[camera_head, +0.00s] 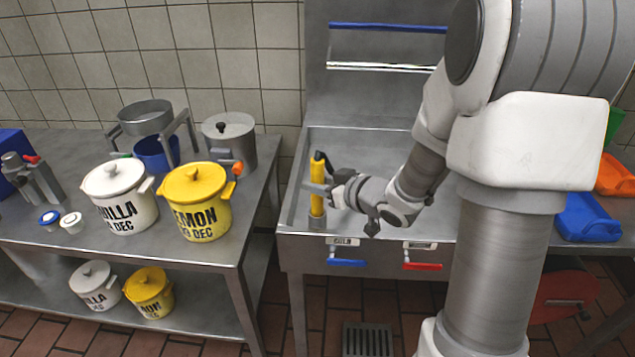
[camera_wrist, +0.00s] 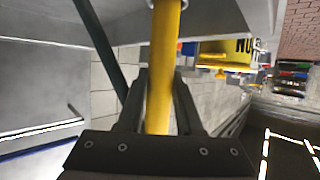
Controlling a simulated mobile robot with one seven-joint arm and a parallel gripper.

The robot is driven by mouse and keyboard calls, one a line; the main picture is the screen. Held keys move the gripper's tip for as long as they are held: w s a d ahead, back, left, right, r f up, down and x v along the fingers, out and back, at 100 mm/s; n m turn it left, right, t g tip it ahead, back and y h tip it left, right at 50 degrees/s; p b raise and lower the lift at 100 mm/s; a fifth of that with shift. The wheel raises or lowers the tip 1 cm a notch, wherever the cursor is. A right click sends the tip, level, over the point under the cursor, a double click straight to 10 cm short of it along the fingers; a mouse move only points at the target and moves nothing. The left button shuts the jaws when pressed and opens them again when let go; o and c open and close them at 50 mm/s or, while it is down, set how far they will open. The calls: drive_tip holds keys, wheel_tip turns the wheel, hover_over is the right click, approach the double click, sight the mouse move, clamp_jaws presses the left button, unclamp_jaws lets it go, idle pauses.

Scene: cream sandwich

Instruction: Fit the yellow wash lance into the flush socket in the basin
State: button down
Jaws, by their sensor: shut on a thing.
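The yellow wash lance (camera_head: 317,172) stands upright at the left side of the steel basin (camera_head: 380,142). It also shows in the wrist view (camera_wrist: 161,75), running between the two dark fingers. My gripper (camera_head: 322,188) is shut on the lance and reaches it from the right; the gripper shows in the wrist view too (camera_wrist: 158,105). The lance's lower end meets a grey socket (camera_head: 317,220) near the basin's front left corner. I cannot tell how deep the end sits in it. A dark hose or handle part shows beside the lance's top.
A steel table on the left holds a white pot (camera_head: 118,193), a yellow pot (camera_head: 196,200) and a grey pot (camera_head: 230,143). A blue lever (camera_head: 346,262) and a red lever (camera_head: 422,266) are on the basin's front. My arm covers the basin's right side.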

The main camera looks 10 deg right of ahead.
drive_tip(key=shift+f+b, duration=0.75)
drive_tip(key=shift+f, duration=0.25)
drive_tip(key=shift+c, duration=2.4)
unclamp_jaws()
drive_tip(key=shift+s, duration=0.1)
drive_tip(key=b+v, duration=0.2)
drive_tip(key=v, duration=1.5)
drive_tip(key=shift+d, duration=0.15)
